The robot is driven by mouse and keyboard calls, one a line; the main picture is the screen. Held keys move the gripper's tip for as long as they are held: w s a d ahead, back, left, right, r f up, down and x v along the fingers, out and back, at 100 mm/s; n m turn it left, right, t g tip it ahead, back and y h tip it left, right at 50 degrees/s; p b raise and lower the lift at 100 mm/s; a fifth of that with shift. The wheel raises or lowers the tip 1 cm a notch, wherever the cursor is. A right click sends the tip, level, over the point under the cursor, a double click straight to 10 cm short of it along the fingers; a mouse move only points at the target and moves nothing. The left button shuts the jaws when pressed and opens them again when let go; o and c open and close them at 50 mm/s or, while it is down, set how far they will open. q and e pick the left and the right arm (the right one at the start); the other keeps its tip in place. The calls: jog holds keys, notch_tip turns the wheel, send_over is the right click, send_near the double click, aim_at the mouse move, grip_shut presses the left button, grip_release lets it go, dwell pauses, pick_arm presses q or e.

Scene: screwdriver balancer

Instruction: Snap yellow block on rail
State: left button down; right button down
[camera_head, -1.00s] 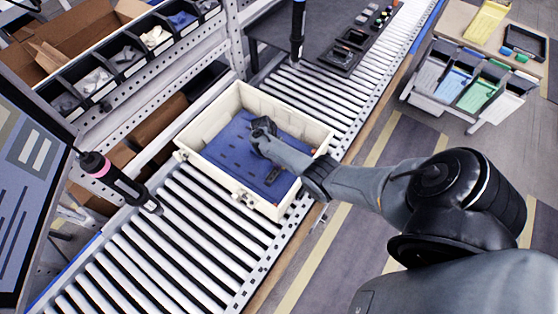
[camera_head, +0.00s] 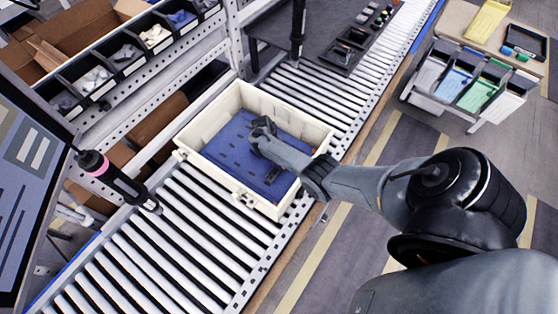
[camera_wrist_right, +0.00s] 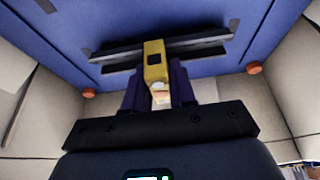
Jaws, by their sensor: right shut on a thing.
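In the right wrist view, the yellow block (camera_wrist_right: 154,62) stands between the two dark fingers of my right gripper (camera_wrist_right: 157,88), which is shut on it. The block's far end overlaps the dark rail (camera_wrist_right: 205,43) on the blue panel (camera_wrist_right: 112,18). I cannot tell whether the block is seated on the rail. In the head view, my right gripper (camera_head: 262,128) reaches down into the cream crate (camera_head: 197,125), over its blue panel (camera_head: 228,150). The block and rail are hidden or too small there. My left gripper is not in view.
The crate sits on a roller conveyor (camera_head: 180,235). A hanging screwdriver (camera_head: 118,180) is at the left by a monitor (camera_head: 30,170), and another dark tool (camera_head: 298,30) hangs behind the crate. Shelf bins (camera_head: 125,55) stand at back left. The front rollers are clear.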

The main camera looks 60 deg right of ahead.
jog(key=shift+f, duration=0.35)
jog(key=shift+s+f+b, duration=0.15)
jog(key=shift+f+b, duration=0.05)
jog(key=shift+b, duration=0.15)
dwell(0.5)
